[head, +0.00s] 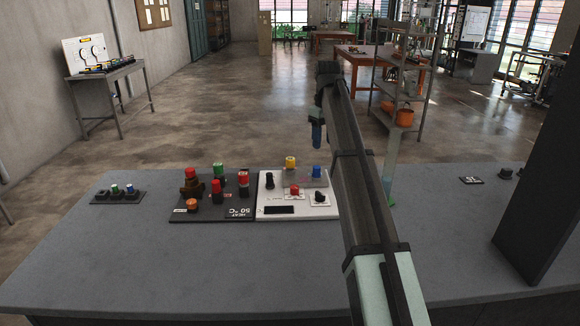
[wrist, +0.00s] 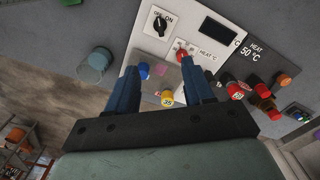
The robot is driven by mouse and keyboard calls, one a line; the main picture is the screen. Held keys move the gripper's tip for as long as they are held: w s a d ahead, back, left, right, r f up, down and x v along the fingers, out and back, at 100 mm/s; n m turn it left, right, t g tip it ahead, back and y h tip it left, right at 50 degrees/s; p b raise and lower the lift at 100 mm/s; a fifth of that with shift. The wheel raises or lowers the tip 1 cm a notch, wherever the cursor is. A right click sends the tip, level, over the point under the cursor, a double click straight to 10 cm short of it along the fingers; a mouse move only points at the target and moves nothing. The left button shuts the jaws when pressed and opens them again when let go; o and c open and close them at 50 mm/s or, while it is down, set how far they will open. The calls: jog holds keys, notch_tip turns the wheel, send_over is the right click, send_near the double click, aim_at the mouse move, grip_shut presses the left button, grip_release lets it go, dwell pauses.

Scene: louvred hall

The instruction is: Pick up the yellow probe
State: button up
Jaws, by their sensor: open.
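The yellow probe, seen as a yellow cap (head: 290,162), stands at the back edge of the white panel (head: 275,201) on the grey bench. In the wrist view its numbered yellow top (wrist: 167,98) shows between the blue fingers, nearer their bases than their tips. My gripper (head: 317,140) hangs above and behind the panel, to the right of the probe in the head view. In the wrist view my gripper (wrist: 163,74) is open, its fingers apart with nothing held. The probe's lower part is hard to make out.
A blue knob (head: 316,171), a red knob (head: 295,190) and a black dial (head: 319,197) sit close by on the panel. A black HEAT panel (head: 237,212) with several red and green tops adjoins it. A translucent cylinder (wrist: 95,65) stands nearby. The bench front (head: 150,270) is clear.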

jog(key=o, duration=0.3)
